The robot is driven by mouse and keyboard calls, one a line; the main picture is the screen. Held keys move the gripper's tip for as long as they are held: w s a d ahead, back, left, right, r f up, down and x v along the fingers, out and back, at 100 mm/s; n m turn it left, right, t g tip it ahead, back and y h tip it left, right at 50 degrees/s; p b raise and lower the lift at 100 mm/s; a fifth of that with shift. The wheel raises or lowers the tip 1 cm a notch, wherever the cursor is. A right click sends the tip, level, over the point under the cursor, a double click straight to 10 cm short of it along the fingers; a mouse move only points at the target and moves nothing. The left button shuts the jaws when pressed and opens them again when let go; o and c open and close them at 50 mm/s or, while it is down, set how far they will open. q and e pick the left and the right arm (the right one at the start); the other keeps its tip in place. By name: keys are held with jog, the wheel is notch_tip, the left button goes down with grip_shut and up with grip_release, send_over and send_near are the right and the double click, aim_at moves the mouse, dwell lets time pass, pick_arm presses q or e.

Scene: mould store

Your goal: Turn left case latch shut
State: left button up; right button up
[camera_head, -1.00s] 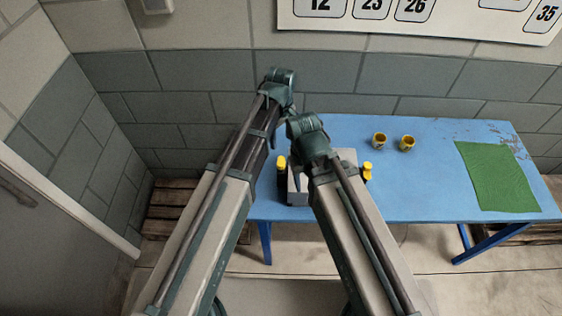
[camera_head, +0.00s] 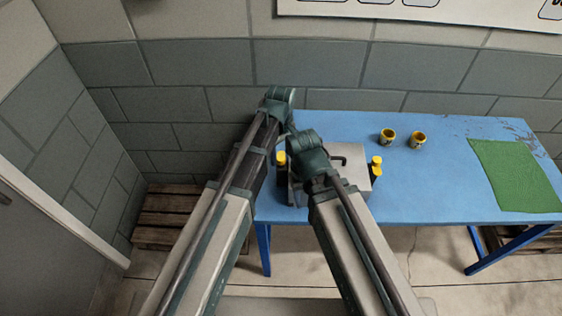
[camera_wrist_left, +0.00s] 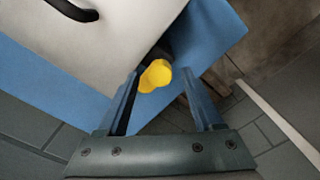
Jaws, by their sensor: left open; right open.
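The case (camera_head: 352,183) is a grey box with a dark handle on its top, standing on the blue table. Its left latch (camera_head: 281,157) has a yellow knob and shows beside my arms; its right latch (camera_head: 376,162) is at the other side. My left gripper (camera_head: 284,124) is open near the left latch. In the left wrist view, the yellow knob (camera_wrist_left: 155,76) lies between the fingertips of my left gripper (camera_wrist_left: 160,84), with space beside it; contact is unclear. My right gripper (camera_head: 306,148) is in front of the case and hides part of it; its fingers are hidden.
The blue table (camera_head: 440,195) has two yellow cups (camera_head: 388,138) behind the case and a green mat (camera_head: 515,177) at the right. Table space between case and mat is clear. A block wall (camera_head: 200,70) stands behind. A wooden pallet (camera_head: 165,218) lies on the floor at left.

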pick_arm(q)
jog(key=shift+f, duration=0.4)
pick_arm(e)
jog(key=shift+f, duration=0.4)
pick_arm(q)
grip_shut()
